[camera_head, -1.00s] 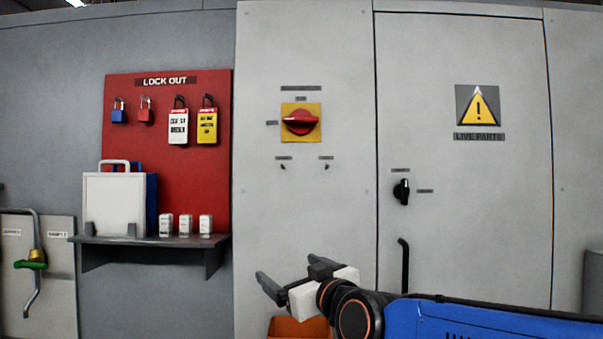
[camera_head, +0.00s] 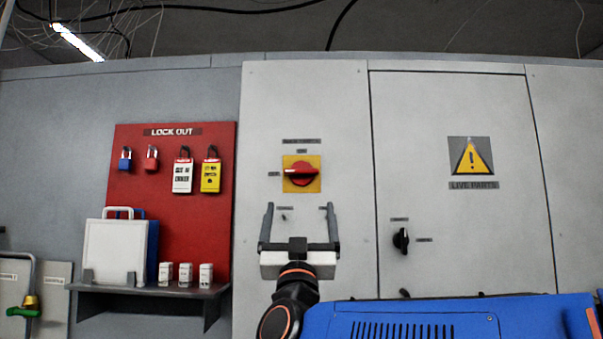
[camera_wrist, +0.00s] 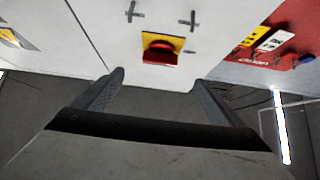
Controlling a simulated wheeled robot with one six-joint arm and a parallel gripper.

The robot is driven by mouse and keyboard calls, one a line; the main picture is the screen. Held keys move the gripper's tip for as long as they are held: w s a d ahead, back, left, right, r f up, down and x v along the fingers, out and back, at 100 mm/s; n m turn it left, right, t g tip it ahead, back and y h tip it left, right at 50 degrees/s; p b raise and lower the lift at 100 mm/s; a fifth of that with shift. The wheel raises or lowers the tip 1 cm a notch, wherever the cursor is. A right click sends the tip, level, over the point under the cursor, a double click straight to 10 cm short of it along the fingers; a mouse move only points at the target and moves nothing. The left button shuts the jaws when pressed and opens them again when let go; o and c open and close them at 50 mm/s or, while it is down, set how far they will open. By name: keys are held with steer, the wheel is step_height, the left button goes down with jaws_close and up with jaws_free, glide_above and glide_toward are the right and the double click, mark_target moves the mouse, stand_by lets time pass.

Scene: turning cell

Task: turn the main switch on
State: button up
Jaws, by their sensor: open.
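The main switch (camera_head: 301,174) is a red rotary handle on a yellow square plate on the light grey cabinet front. Its handle lies horizontal, with small labels above it and to its left. In the wrist view the red handle (camera_wrist: 160,53) shows ahead, beyond the fingertips and roughly between them. My gripper (camera_head: 300,210) is open and empty, its two fingers pointing up just below the switch in the head view. It also shows open in the wrist view (camera_wrist: 158,80). It appears apart from the switch.
A red lock-out board (camera_head: 205,225) with padlocks and tags hangs left of the switch. A shelf (camera_head: 150,289) below it holds a white case. A black knob (camera_head: 401,240) sits on the cabinet door to the right, under a warning sign (camera_head: 471,157).

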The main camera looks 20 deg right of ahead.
mark_target(301, 174)
steer(key=x, duration=1.6)
steer(key=shift+w, duration=0.1)
steer(key=shift+c, duration=0.6)
steer(key=c, duration=0.9)
